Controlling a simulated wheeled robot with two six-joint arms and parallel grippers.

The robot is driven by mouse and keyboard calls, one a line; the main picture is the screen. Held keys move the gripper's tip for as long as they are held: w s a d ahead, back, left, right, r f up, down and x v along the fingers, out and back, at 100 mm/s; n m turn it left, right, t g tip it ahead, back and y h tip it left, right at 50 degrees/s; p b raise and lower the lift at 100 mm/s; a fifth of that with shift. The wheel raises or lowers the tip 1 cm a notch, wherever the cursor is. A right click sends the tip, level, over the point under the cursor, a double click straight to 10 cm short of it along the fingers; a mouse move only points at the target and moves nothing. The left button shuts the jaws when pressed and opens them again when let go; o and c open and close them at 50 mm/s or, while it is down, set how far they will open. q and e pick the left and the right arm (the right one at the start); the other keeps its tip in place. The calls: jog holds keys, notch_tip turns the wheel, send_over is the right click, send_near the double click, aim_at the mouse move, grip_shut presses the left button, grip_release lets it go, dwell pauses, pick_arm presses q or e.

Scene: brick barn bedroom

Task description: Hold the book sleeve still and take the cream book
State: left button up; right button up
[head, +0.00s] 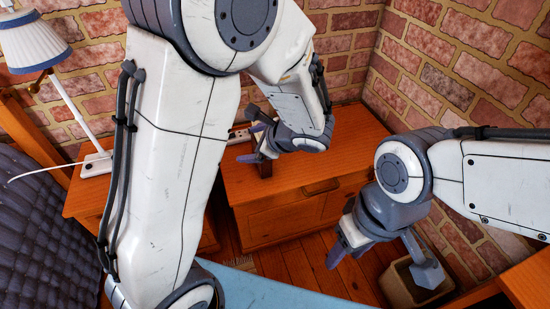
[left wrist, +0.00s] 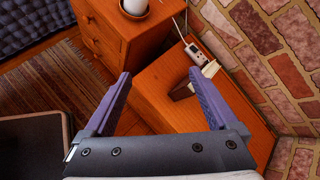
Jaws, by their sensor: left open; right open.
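The dark brown book sleeve (left wrist: 182,91) stands on the orange wooden cabinet top in the left wrist view. My right gripper (head: 382,268) is open and empty, in front and to the right of the cabinet.
A white power strip (left wrist: 195,52) lies on the cabinet (head: 245,192) near the brick wall. A lamp (head: 35,48) stands on a bedside unit at left, next to the quilted bed (head: 40,220). A tan bin (head: 405,288) stands on the floor below my right gripper.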

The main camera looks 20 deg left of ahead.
pick_arm(q)
jog(key=w+a+f+m+t+h+b, duration=0.1)
jog(key=w+f+m+t+b, duration=0.9)
jog(key=w+f, duration=0.8)
jog(key=w+a+f+m+g, duration=0.1)
jog(key=w+a+f+g, duration=0.2)
jog(key=w+a+f, duration=0.2)
jog(key=shift+w+a+f+m, duration=0.2)
jog(key=shift+w+m, duration=0.1)
jog(key=shift+w, duration=0.2)
pick_arm(e)
notch_tip(320, 180, down, 12)
pick_arm(q)
jog(key=shift+c, duration=0.3)
pick_arm(e)
jog(key=shift+f, duration=0.1)
pick_arm(q)
grip_shut()
